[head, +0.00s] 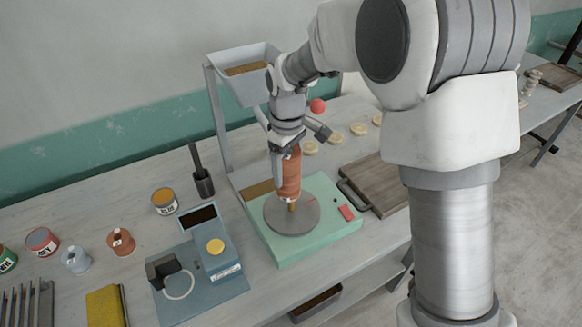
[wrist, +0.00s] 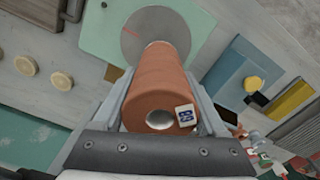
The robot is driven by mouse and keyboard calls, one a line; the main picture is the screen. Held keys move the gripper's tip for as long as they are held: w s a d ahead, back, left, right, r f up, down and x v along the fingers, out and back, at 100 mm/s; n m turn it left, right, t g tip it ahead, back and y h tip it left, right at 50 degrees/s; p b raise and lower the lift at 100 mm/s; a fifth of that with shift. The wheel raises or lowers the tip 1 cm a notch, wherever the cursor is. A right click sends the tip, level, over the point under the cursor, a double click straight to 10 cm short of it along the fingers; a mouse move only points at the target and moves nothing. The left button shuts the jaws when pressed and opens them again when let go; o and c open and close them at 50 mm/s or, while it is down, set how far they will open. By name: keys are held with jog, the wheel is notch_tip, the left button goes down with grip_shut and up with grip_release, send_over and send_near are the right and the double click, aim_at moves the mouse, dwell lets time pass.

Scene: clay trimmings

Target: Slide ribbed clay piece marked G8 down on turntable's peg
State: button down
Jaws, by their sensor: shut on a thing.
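The orange-brown clay piece (head: 289,176) is a long upright cylinder; in the wrist view (wrist: 160,85) its near end shows a round hole and a small tag with blue characters, which I cannot read surely. My gripper (head: 284,150) is shut on its upper part, with a finger on each side in the wrist view (wrist: 160,105). The turntable (head: 280,222) is a grey disc on a mint-green base. A short length of its brass peg (head: 292,207) shows directly below the piece. Whether the peg's top is inside the piece I cannot tell.
A wooden board (head: 382,186) lies right of the turntable. A blue device (head: 217,262) with a yellow knob stands in front-left. A hopper (head: 245,72) on posts rises behind. Several cans and spools stand at left, with a yellow block (head: 106,307) nearer the front.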

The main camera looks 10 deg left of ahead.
aim_at(292, 184)
jog(key=shift+w+d, duration=0.4)
dwell(0.3)
jog(key=shift+f+b, duration=1.05)
jog(key=shift+f, duration=0.5)
jog(key=shift+f+b, duration=0.85)
jog(key=shift+f, duration=0.5)
dwell(0.5)
